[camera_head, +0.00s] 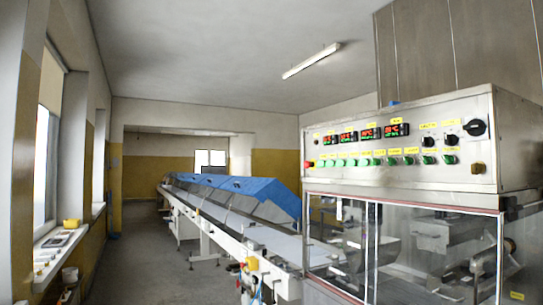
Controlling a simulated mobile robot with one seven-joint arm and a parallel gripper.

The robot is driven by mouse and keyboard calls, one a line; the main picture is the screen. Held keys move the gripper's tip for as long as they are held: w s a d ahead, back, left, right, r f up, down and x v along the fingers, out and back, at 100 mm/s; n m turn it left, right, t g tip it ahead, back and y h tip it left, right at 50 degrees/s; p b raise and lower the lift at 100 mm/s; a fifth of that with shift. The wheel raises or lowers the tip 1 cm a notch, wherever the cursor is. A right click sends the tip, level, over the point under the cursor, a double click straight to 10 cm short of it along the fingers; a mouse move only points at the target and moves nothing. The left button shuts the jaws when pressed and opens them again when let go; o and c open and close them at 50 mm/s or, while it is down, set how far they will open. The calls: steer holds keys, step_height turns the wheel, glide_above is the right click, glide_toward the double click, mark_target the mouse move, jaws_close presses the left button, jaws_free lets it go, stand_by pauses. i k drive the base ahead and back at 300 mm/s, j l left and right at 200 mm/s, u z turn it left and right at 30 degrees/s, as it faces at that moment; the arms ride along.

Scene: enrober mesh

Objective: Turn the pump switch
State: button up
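A steel control panel (340,172) faces me at the right, on top of the enrober machine. Black rotary switches sit at its right end: a small one (428,141), another small one (452,139) and a larger one (474,128). Yellow labels above the small switches are too small to read, so I cannot tell which is the pump switch. A row of green buttons (390,160) runs along the panel below several red-lit displays (370,133). My gripper is not in view.
A glazed enclosure (400,250) stands under the panel. A long conveyor (225,215) with blue covers (250,188) runs back from it. The floor (145,260) to its left is clear, beside a windowed wall with a cluttered sill (60,240).

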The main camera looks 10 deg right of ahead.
mark_target(362, 162)
steer(key=z, duration=1.3)
